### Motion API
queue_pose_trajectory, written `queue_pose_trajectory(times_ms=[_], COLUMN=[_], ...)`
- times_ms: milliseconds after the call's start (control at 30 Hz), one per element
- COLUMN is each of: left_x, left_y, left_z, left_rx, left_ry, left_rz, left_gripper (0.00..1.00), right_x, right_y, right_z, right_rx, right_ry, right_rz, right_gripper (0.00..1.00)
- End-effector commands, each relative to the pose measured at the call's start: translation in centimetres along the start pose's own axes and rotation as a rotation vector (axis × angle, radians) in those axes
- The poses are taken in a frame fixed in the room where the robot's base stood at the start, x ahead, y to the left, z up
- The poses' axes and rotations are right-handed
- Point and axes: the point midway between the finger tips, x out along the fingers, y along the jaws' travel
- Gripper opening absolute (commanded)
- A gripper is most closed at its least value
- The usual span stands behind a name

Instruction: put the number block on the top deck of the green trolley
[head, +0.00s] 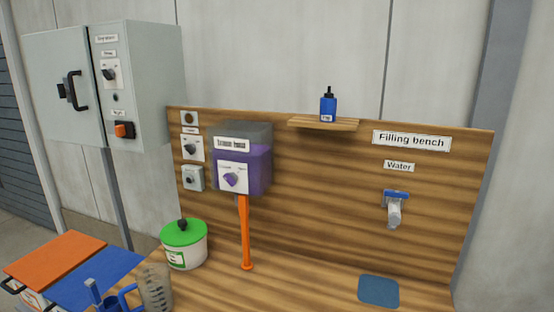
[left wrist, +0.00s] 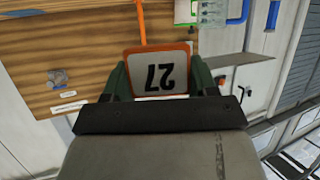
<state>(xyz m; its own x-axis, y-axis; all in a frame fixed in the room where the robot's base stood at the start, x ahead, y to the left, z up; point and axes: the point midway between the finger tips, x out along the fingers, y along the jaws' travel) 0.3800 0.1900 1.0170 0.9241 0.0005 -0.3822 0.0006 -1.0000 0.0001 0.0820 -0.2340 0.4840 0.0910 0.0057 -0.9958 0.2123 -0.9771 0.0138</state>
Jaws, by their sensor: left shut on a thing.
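The number block (left wrist: 158,74) shows in the left wrist view as a grey face with an orange rim and a black 27, upside down in the picture. My left gripper (left wrist: 161,80) is shut on it, with a dark green finger at each side. Neither gripper nor the block shows in the head view.
The wooden filling bench (head: 325,285) holds a green-lidded tub (head: 185,247), an orange pipe (head: 245,235) and a blue mat (head: 378,291). Orange and blue lids (head: 55,259) lie left.

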Motion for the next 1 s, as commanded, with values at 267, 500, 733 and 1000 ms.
queue_pose_trajectory(times_ms=[267, 500, 733, 1000], left_x=[0.0, 1.0, 6.2, 12.3], left_y=[0.0, 0.9, 5.9, 10.7], left_z=[0.0, -0.2, -1.8, -3.8], left_rx=[0.0, 0.013, 0.088, 0.161], left_ry=[-0.001, 0.001, 0.005, 0.001], left_rz=[0.001, 0.027, 0.19, 0.366], left_gripper=[0.31, 0.31, 0.31, 0.31], right_x=[0.0, 0.0, 0.0, 0.0], right_y=[0.0, 0.0, 0.0, 0.2], right_z=[0.0, 0.0, 0.1, 0.1], right_rx=[-0.001, -0.001, -0.001, -0.001], right_ry=[0.0, 0.0, -0.001, -0.001], right_rz=[0.0, 0.0, 0.0, 0.003], right_gripper=[0.85, 0.85, 0.85, 0.85])
